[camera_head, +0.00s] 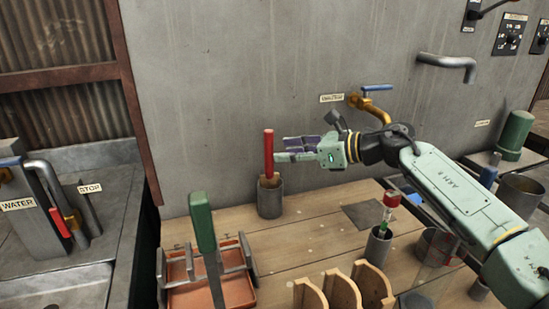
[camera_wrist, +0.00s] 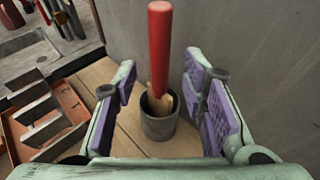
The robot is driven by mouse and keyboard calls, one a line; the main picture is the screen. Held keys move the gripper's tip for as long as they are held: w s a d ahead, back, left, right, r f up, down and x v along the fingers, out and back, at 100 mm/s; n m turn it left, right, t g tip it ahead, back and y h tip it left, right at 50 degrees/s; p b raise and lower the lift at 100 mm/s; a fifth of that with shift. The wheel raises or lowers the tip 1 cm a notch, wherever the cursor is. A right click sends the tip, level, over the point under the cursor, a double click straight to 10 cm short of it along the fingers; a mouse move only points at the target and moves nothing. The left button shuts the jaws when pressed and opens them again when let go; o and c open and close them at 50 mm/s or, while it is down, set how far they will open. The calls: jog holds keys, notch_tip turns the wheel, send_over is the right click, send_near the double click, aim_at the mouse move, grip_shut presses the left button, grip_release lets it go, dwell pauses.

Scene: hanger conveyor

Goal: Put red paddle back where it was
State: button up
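The red paddle (camera_head: 268,153) stands nearly upright, with its wooden lower part in a grey cylindrical cup (camera_head: 270,203) at the back of the wooden table by the wall. In the wrist view the red paddle (camera_wrist: 159,45) rises from the cup (camera_wrist: 158,128), and its wooden lower end is partly hidden inside. My gripper (camera_head: 296,150) is beside the red handle at about its mid height. In the wrist view my gripper (camera_wrist: 160,105) is open, with purple-padded fingers wide apart and the handle visible in the gap, touching neither finger.
A green-handled tool (camera_head: 202,222) stands at a reddish tray with metal bars (camera_head: 218,296) at front left. A red-topped item (camera_head: 389,200) stands in another cup (camera_head: 378,247). A wooden rack (camera_head: 341,291) is at the front. A brass tap (camera_head: 372,107) juts from the wall above my gripper.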

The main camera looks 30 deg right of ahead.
jog(key=b+v, duration=0.1)
jog(key=v, duration=0.5)
jog(key=shift+s+d, duration=0.2)
jog(key=shift+s, duration=0.1)
